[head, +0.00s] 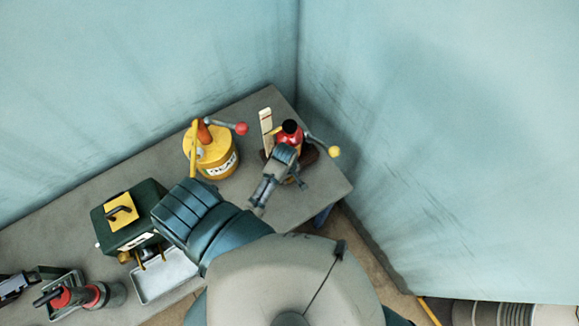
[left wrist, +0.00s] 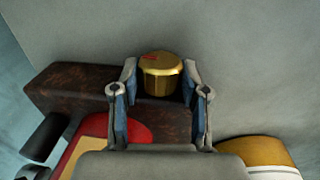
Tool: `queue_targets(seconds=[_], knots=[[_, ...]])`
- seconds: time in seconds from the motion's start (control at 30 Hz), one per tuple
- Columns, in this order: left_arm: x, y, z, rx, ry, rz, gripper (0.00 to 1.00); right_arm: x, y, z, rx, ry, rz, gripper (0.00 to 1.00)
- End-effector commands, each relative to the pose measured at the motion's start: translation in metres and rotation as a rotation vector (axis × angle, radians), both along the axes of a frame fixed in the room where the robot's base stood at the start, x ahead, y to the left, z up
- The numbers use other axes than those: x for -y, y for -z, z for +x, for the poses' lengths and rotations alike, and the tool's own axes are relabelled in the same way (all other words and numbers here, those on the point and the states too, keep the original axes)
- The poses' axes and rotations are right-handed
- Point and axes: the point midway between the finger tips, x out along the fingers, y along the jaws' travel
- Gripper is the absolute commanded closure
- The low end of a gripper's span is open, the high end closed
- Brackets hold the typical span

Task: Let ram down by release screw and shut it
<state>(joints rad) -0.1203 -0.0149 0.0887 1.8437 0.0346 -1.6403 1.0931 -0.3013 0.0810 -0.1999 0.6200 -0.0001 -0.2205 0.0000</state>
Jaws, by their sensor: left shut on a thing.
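The red jack (head: 291,128) with a black top stands on the bench's right part, with a dark brown base (head: 310,154). Its lever ends in a yellow ball (head: 334,151). My left gripper (head: 278,172) is at the near side of the jack and hides part of it. In the left wrist view, the fingers of my left gripper (left wrist: 160,100) are closed around a brass release screw (left wrist: 161,76) with a red mark on top. The screw is next to the dark base (left wrist: 80,90). The ram's height cannot be told. My right gripper is out of view.
A yellow can-shaped pump (head: 215,160) with a red-ball lever (head: 241,128) stands left of the jack. A pale upright gauge strip (head: 266,122) is behind it. A green box (head: 120,230) and a metal tray (head: 165,275) are further left. Walls close off the back and right.

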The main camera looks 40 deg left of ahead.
Motion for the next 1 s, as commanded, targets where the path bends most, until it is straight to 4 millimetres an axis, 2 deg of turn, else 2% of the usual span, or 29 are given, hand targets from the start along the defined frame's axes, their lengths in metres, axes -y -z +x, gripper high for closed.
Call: queue_targets(seconds=[0.37, 1.0], knots=[[0.0054, 0.0029, -0.0047, 0.052, 0.003, -0.037, 0.90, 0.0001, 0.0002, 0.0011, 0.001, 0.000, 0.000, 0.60], [0.0028, 0.0064, -0.0111, 0.446, 0.001, -0.199, 0.90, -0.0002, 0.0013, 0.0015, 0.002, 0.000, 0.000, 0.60]])
